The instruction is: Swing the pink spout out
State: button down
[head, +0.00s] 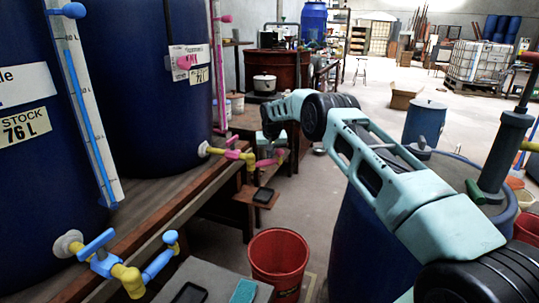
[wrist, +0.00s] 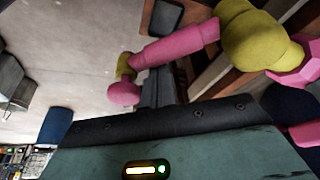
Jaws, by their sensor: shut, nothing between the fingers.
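The pink spout (head: 268,161) sits on the yellow pipe of the middle vat's tap and points to the right in the head view, with a pink knob at its end. In the wrist view the pink spout (wrist: 175,48) runs from a large yellow joint (wrist: 250,35) to a small yellow elbow and a rounded pink end. My gripper (wrist: 160,85) shows as dark shut fingers right beside the spout near its outer end. Nothing is held. I cannot tell whether the fingers touch the spout. In the head view my wrist hangs just above the spout and the fingertips are hard to make out.
A blue-handled tap (head: 105,263) on the near vat is at front left. A small wooden shelf (head: 243,198) with a dark pad is below the pink tap. A red bucket (head: 278,262) stands on the floor. A blue drum (head: 365,250) is under my arm.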

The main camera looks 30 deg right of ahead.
aim_at(273, 161)
jog(key=shift+s+m, duration=0.2)
jog(key=shift+m, duration=0.1)
jog(key=shift+s+a+m+g+h+p, duration=0.2)
jog(key=shift+s+m+h+p, duration=0.1)
jog(key=shift+s+m, duration=0.35)
jog(key=shift+s+a+m+g+h+p, duration=0.1)
jog(key=shift+s+m+g+h+p, duration=0.15)
jog(key=shift+s+m, duration=0.35)
jog(key=s+m, duration=0.1)
jog(key=m, duration=0.1)
jog(key=s+m+h, duration=0.1)
jog(key=m, duration=0.1)
jog(key=shift+a+g, duration=0.35)
jog(key=shift+a, duration=0.05)
jog(key=shift+s+a+p, duration=0.3)
jog(key=shift+s+p, duration=0.05)
jog(key=shift+s, duration=0.2)
